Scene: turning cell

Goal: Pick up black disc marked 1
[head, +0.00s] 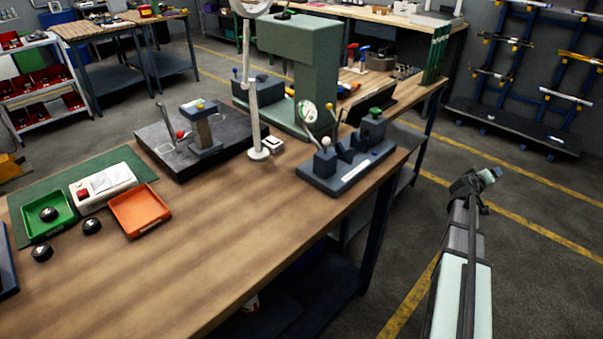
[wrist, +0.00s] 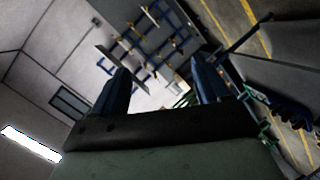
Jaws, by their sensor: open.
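Several small black discs are at the left of the wooden table in the head view. One black disc (head: 48,214) lies in the green tray (head: 66,229). Another black disc (head: 92,227) lies on the wood between the green tray and the orange tray. A third black disc (head: 42,253) lies in front of the green tray. Their markings are too small to read, so I cannot tell which is marked 1. My gripper (head: 487,178) is beyond the table's right side, over the floor, far from the discs. In the wrist view my gripper (wrist: 160,85) has its fingers apart and nothing between them.
An orange tray (head: 140,224) and a white device with a red button (head: 104,187) stand near the discs. The table's front middle is clear.

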